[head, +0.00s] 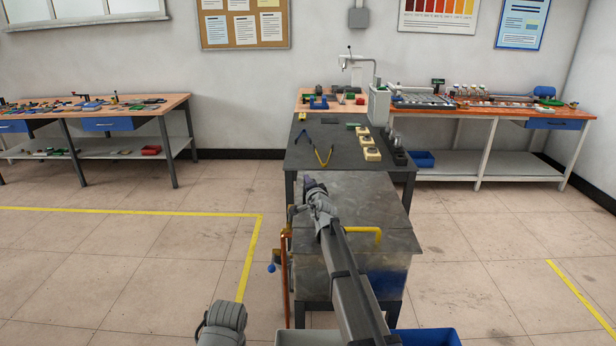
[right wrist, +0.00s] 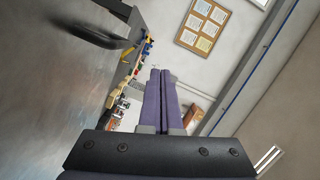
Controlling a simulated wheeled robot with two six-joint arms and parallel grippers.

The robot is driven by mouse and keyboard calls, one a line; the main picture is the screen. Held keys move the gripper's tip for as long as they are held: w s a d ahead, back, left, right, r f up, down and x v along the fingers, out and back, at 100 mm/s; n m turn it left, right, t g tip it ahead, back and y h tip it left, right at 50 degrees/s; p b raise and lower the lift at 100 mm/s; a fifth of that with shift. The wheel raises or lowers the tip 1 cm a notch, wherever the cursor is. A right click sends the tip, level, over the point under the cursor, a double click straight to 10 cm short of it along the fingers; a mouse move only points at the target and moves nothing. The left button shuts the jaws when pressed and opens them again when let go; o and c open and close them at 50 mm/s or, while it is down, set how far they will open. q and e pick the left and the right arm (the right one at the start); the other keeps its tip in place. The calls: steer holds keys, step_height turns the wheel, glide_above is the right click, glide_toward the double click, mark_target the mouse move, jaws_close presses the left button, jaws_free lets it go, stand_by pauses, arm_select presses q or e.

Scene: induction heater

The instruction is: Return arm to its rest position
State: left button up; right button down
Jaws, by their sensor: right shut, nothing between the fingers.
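My right arm (head: 345,270) reaches forward over the grey metal cabinet (head: 385,200) in the head view. My right gripper (head: 308,182) is at its far end, over the cabinet's far left part. In the right wrist view the two purple fingers of the right gripper (right wrist: 160,76) are shut together with nothing between them. A grey rounded part of my left arm (head: 222,322) shows at the bottom of the head view. The left gripper itself is out of view.
The cabinet has a yellow handle (head: 366,232) and an orange rod (head: 285,265) at its left. Behind it a dark table (head: 300,152) bears pliers (head: 320,152) and cream blocks (head: 370,148). Open floor lies left and right.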

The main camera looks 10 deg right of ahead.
steer(key=shift+s+a+r+p, duration=0.1)
steer(key=shift+s+a+r, duration=0.05)
steer(key=shift+s, duration=0.5)
steer(key=shift+s+a+r+p, duration=0.1)
steer(key=shift+s+r+p, duration=0.05)
steer(key=shift+s, duration=0.55)
steer(key=shift+s+a+r+p, duration=0.1)
steer(key=shift+s+a+r, duration=0.05)
steer(key=shift+s, duration=0.5)
